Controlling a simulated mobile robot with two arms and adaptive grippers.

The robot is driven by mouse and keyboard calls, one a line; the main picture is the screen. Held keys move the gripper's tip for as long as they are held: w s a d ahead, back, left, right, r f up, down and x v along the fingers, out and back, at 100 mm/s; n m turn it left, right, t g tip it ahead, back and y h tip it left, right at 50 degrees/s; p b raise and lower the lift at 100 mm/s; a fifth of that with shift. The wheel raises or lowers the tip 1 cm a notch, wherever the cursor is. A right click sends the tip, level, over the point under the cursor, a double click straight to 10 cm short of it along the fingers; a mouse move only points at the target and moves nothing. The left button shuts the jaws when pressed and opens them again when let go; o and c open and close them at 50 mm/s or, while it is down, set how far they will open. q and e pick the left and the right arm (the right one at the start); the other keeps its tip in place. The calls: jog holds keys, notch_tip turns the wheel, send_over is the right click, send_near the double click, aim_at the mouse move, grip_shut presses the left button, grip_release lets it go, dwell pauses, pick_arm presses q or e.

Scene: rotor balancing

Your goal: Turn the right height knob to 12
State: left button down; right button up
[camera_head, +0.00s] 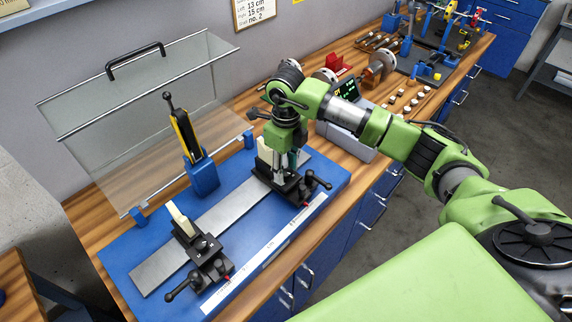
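The blue balancing base (130,252) on the wooden bench carries a grey metal rail (222,216) with two black supports. My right gripper (288,160) points down over the right support (290,186). Its fingers are small and partly hidden by the wrist and the support, so I cannot tell whether they are open or touch the right height knob. That knob cannot be made out under the gripper. A lever with a black ball end (326,185) sticks out at the right support's side. The left support (204,256) stands apart, with a cream upright piece (181,218). My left gripper is not in view.
A hinged clear guard (150,125) with a black handle stands behind the base. A yellow-and-black tool (187,135) stands in a blue holder (202,178). A grey unit with a small display (352,89), rotors and small weights (408,101) lie farther right.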

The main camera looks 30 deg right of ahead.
jog(key=shift+f, duration=0.25)
grip_shut()
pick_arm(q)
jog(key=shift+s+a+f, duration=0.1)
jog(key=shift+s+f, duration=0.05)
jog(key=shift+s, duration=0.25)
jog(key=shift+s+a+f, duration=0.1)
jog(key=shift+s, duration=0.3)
pick_arm(e)
jog(key=shift+m, duration=0.3)
jog(key=m+b, duration=0.2)
jog(key=m, duration=0.1)
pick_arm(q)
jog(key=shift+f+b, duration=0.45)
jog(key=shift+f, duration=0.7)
pick_arm(e)
jog(key=shift+m, duration=1.3)
jog(key=shift+r, duration=0.1)
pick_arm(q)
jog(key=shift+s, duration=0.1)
